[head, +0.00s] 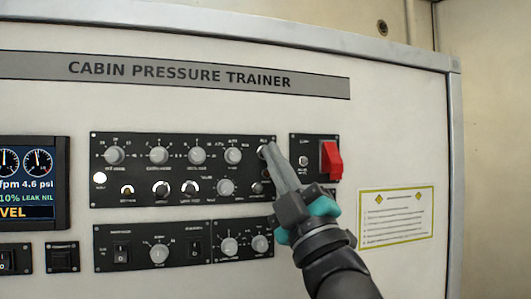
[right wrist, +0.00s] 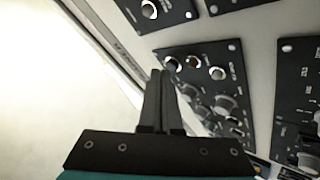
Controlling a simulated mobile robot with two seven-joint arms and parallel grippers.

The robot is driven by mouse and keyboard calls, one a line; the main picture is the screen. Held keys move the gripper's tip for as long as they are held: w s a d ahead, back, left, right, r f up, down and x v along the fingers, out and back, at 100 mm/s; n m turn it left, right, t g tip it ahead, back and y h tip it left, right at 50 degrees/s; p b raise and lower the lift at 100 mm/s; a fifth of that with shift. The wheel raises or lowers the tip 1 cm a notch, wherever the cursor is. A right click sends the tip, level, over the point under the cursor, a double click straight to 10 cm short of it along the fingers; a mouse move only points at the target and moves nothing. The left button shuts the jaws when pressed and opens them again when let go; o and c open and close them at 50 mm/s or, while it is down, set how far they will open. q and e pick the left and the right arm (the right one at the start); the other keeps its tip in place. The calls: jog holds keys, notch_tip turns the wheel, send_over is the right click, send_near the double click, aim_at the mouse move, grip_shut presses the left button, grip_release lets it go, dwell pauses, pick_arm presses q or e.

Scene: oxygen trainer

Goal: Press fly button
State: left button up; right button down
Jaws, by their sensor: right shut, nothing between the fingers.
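The black main panel (head: 215,143) carries knobs and a right-hand column of round controls. The top control in that column, apparently the fly button (head: 262,151), has a small label above it that is too small to read surely. My right gripper (head: 270,151) is shut and empty, its tips at this button and partly covering it. In the right wrist view the closed fingertips (right wrist: 160,73) show just beside the pale round button (right wrist: 168,61). I cannot tell whether they touch it. My left gripper is not in view.
A red switch guard (head: 331,160) stands out on a small panel right of my fingers. A lower panel (head: 180,243) with knobs and switches lies below. A display (head: 35,180) is at the left, and a yellow-edged placard (head: 396,216) at the right.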

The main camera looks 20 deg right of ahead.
jog(key=shift+w, duration=0.5)
dwell(0.8)
jog(key=shift+s+f, duration=0.1)
jog(key=shift+s, duration=0.7)
jog(key=shift+s+y, duration=0.1)
jog(key=shift+y, duration=0.2)
jog(key=s+p, duration=0.1)
jog(key=s, duration=0.3)
jog(key=shift+s+d, duration=0.1)
jog(key=shift+s, duration=0.3)
